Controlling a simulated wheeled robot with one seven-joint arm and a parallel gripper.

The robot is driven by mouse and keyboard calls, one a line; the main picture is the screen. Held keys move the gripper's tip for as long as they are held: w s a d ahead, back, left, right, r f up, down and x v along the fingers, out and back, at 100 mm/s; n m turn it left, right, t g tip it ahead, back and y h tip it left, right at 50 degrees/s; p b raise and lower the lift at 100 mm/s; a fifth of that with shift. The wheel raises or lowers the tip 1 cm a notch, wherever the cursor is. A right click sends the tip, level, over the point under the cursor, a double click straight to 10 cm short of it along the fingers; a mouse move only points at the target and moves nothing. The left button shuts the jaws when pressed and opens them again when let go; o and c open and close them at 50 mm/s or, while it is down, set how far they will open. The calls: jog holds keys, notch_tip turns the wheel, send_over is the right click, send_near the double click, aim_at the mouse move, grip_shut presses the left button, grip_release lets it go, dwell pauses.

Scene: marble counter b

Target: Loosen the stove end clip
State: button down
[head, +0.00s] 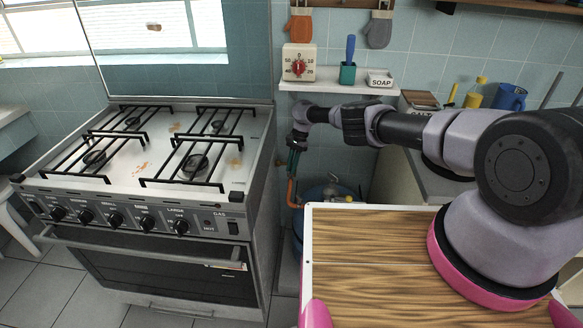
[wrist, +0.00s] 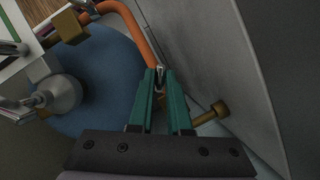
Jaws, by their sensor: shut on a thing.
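In the wrist view my gripper (wrist: 161,76) has two teal fingers, closed around a small metallic piece, which looks like the stove end clip (wrist: 160,71). The clip is at the lower end of the orange hose (wrist: 138,30); most of it is hidden between the fingers. A brass fitting (wrist: 216,111) sticks out just right of the fingers, beside the grey stove side (wrist: 215,60). In the head view my gripper (head: 292,168) points down in the gap right of the stove (head: 150,180), above the orange hose (head: 291,192). The clip cannot be made out there.
A blue gas cylinder (head: 318,196) stands in the gap; in the wrist view the cylinder (wrist: 105,65) lies left of the fingers, with its valve (wrist: 62,95) and a brass fitting (wrist: 66,25). A shelf (head: 340,84) hangs above my arm. The gap is narrow.

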jog(key=shift+s+d+f, duration=0.1)
jog(key=c, duration=0.8)
grip_release()
jog(key=shift+c, duration=0.2)
jog(key=shift+m, duration=0.3)
